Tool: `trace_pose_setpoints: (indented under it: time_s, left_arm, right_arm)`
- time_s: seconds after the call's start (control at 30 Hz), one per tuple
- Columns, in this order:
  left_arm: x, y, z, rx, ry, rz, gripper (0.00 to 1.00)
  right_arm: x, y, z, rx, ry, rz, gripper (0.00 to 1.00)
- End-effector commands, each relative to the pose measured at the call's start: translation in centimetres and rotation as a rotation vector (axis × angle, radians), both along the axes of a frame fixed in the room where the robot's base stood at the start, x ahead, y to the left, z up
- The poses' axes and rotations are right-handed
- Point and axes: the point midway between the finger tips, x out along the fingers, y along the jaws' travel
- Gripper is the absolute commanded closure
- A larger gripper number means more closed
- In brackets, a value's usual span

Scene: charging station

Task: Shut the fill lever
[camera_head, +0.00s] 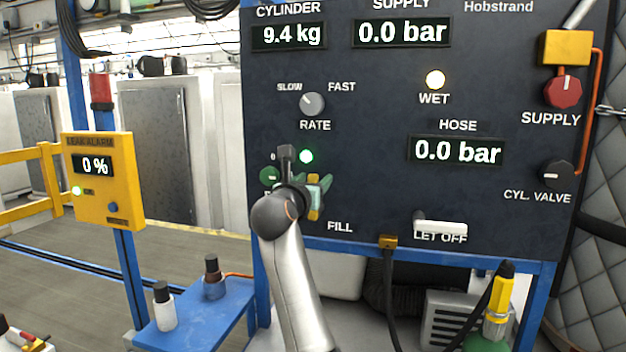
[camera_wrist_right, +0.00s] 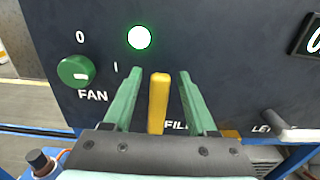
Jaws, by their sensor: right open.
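The fill lever is a yellow upright handle (camera_wrist_right: 158,100) on the dark panel, above the FILL label in the right wrist view. In the head view, parts of the yellow lever (camera_head: 314,211) show around my gripper. My right gripper (camera_head: 319,188) is in front of the panel, left of and above the FILL label. In the right wrist view, its green fingers (camera_wrist_right: 160,73) are open, one on each side of the lever, with gaps on both sides. The lever's lower end is hidden by the gripper body. My left gripper is not in view.
The green FAN knob (camera_wrist_right: 76,71) and a lit green lamp (camera_wrist_right: 139,37) are close by. The white LET OFF lever (camera_head: 440,227) is at the lower right of the panel. A brass hose fitting (camera_head: 388,242) sits at the panel's bottom edge. A yellow leak alarm box (camera_head: 103,205) stands left.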

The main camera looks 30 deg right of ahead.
Motion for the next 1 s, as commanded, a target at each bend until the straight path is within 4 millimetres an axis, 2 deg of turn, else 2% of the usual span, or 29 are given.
trace_pose_setpoints:
  time_s: [0.13,0.63,1.0]
  left_arm:
    - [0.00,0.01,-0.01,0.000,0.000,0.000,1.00]
    - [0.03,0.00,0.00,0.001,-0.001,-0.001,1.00]
    - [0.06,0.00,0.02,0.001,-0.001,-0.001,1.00]
  right_arm:
    - [-0.02,0.02,0.01,0.000,0.000,0.000,0.45]
    - [-0.04,0.06,0.01,0.000,0.000,0.000,1.00]
    - [-0.03,0.07,-0.01,0.000,0.000,0.000,1.00]
